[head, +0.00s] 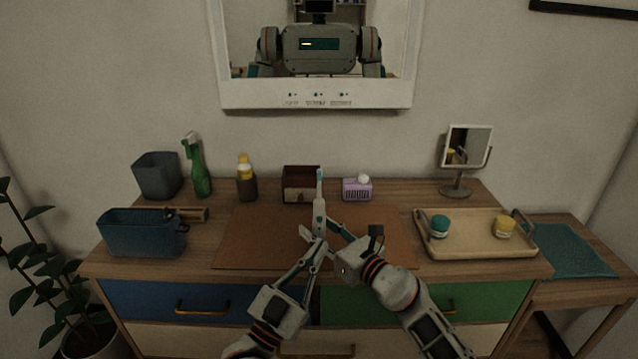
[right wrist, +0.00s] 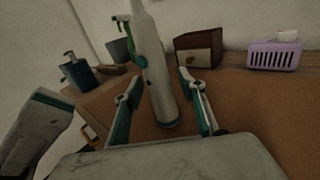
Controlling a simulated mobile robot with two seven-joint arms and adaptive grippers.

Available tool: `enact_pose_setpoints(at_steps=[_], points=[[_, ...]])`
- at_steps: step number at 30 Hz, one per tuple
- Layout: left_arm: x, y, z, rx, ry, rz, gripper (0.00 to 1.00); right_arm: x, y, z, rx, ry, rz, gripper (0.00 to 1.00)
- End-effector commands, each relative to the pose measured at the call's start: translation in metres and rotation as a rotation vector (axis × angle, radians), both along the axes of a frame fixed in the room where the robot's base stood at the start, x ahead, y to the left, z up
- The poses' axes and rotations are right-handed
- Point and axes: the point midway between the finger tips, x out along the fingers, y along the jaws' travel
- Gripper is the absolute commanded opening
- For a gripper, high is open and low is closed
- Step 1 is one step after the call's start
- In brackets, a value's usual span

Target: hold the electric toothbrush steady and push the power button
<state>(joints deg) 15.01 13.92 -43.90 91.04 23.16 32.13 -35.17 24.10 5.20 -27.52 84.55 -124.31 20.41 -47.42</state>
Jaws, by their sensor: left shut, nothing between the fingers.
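The electric toothbrush (head: 319,208) stands upright near the middle of the brown mat, with a white body and a blue head. In the right wrist view its white body (right wrist: 158,88) rises between the two fingers of my right gripper (right wrist: 160,78), with a teal spot on its left side that looks like the button. My right gripper (head: 320,229) is open around the lower body; I cannot tell whether either finger touches it. My left gripper (head: 321,243) is shut and empty, its tips close in front of the toothbrush, overlapping the right fingers in the head view.
The brown mat (head: 245,240) is mostly clear. A wooden box (head: 300,185) and purple basket (head: 357,190) stand behind. A tray (head: 470,246) with two jars is on the right. A blue bin (head: 140,237), green spray bottle (head: 201,180) and yellow-topped bottle (head: 245,168) are left.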

Motion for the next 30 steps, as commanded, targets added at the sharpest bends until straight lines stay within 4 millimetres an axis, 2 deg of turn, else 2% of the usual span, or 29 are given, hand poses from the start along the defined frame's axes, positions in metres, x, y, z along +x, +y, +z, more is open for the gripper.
enact_pose_setpoints(at_steps=[9,13,17,24,30], points=[[0.000,0.000,0.000,0.000,0.000,0.000,0.00,0.000,-0.001,0.001,0.000,-0.002,-0.001,0.41],[0.000,0.000,0.000,0.000,0.000,0.000,0.00,-0.006,-0.006,0.001,0.000,-0.002,-0.001,0.41],[0.000,0.000,0.000,0.000,0.000,0.000,0.00,-0.021,-0.018,0.000,0.000,-0.001,-0.001,0.41],[0.000,0.000,0.000,0.000,0.000,0.000,0.00,-0.060,-0.050,0.000,-0.002,-0.001,-0.001,0.41],[0.000,0.000,0.000,0.000,0.000,0.000,0.00,-0.083,-0.070,0.000,-0.002,-0.001,-0.001,0.41]])
